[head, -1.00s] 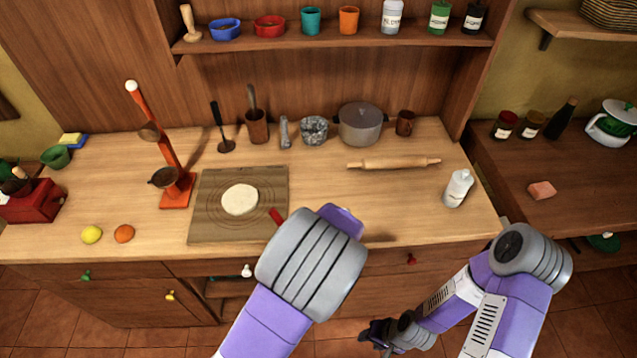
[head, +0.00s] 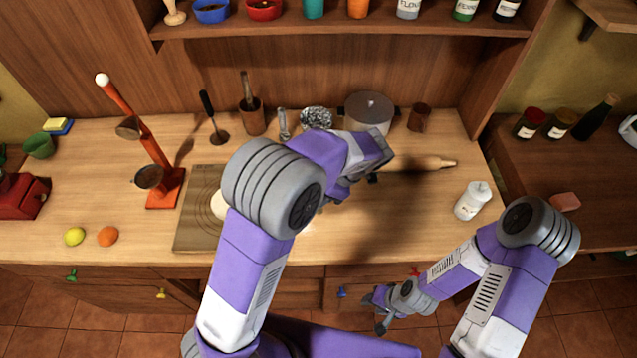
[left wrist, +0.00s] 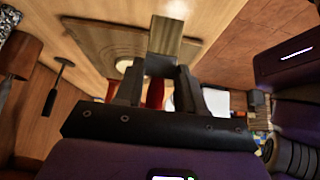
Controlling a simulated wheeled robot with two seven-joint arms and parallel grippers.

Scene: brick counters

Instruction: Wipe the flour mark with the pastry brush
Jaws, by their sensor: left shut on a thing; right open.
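My left gripper (left wrist: 157,90) is shut on the pastry brush (left wrist: 165,38), whose pale tan head and grey band stick out past the fingers. A red part, likely its handle, shows between them. In the head view this gripper (head: 372,178) is mostly hidden by its own wrist, over the counter right of the dough board; the brush is hidden there. I cannot make out the flour mark; my left arm covers part of the counter. My right gripper (head: 378,312) is open and empty, low in front of the counter.
The board (head: 193,236) with dough (head: 217,205) lies left of my arm. A white bottle (head: 472,200) stands right.

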